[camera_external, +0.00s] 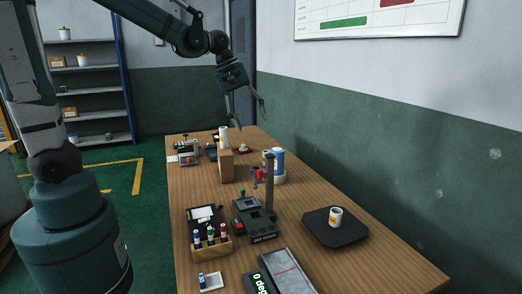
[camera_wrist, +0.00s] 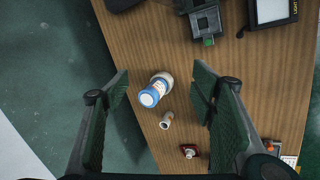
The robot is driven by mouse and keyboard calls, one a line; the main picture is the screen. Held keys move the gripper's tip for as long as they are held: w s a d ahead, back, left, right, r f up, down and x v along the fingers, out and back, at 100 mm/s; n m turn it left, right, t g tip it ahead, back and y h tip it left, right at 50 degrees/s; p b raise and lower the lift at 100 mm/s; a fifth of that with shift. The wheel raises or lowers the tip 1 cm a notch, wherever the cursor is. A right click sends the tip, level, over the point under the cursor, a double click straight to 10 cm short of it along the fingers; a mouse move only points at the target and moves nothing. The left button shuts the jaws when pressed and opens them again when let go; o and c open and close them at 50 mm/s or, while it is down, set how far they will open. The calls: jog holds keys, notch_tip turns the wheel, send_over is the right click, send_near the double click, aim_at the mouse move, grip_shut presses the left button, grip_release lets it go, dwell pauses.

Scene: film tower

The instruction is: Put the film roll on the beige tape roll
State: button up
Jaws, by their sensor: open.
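My gripper (camera_wrist: 165,88) is open and empty above the far part of the table; it also shows in the external view (camera_external: 249,112). A blue and white cylinder (camera_wrist: 150,94) stands below, between the fingers in the wrist view, with a pale beige round part (camera_wrist: 165,77) at its base. It also shows in the external view (camera_external: 278,158). A small beige roll-like piece (camera_wrist: 166,121) is close beside it. I cannot tell which piece is the film roll or the beige tape roll.
A wooden block (camera_external: 226,168) and a device with a dark column (camera_external: 269,185) stand near the blue and white cylinder. A rack of small bottles (camera_external: 212,247) stands at the near left; a wall borders the table's right side.

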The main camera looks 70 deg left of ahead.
jog(key=s+d+m+t, duration=0.1)
jog(key=s+d+m, duration=0.1)
jog(key=s+m, duration=0.2)
jog(key=s+d+m+t+y, duration=0.1)
jog(key=s+d+m, duration=0.2)
jog(key=s, duration=0.8)
jog(key=s+d+r+m+t, duration=0.1)
jog(key=s+d+m, duration=0.2)
jog(key=s+m, duration=0.4)
jog(key=shift+s+d+y, duration=0.15)
jog(key=shift+s+y, duration=0.15)
jog(key=shift+s, duration=0.15)
jog(key=shift+r, duration=0.1)
dwell(0.3)
